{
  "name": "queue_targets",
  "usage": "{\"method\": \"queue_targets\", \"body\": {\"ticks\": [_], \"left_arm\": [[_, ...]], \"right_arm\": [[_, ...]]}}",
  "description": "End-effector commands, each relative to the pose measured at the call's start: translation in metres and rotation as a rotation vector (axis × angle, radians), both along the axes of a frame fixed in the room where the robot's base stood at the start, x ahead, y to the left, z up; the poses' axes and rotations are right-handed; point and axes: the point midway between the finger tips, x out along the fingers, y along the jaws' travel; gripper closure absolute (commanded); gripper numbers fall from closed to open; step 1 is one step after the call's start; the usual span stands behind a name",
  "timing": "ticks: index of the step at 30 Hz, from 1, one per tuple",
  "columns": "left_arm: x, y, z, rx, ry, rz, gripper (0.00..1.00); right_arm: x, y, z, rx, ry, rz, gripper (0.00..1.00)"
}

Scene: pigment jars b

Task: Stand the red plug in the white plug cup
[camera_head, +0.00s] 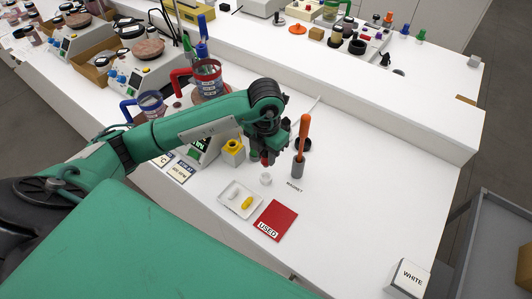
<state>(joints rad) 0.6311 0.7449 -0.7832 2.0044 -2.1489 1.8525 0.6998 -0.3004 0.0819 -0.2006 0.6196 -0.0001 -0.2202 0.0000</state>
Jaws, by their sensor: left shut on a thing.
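My left gripper (266,158) points down above the white worktop, shut on the small red plug (265,160). Its dark fingers hide part of the plug. The small white plug cup (265,179) stands on the worktop just below the gripper and the plug. The plug appears above the cup and apart from it; the exact height is hard to tell. My right gripper is not in view.
An orange-handled magnet rod (303,132) stands upright in a grey holder close right of the gripper. A white tray (225,205) with small pieces and a red USED mat (283,213) lie in front.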

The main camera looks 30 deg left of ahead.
Motion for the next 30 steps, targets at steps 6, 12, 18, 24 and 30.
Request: {"method": "queue_targets", "body": {"ticks": [6, 12, 18, 24, 30], "left_arm": [[0.000, 0.000, -0.026, 0.001, 0.000, 0.001, 1.00], [0.000, 0.000, -0.043, 0.001, 0.000, 0.000, 1.00], [0.000, 0.000, -0.048, 0.001, 0.000, 0.001, 1.00], [0.000, 0.000, -0.047, 0.001, 0.000, 0.001, 1.00], [0.000, 0.000, -0.047, 0.001, 0.000, 0.000, 1.00]], "right_arm": [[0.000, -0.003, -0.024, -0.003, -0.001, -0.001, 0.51], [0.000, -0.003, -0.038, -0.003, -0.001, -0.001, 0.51], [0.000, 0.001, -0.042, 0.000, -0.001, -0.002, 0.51], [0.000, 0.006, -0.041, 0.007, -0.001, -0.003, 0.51], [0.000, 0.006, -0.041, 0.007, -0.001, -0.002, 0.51]]}}
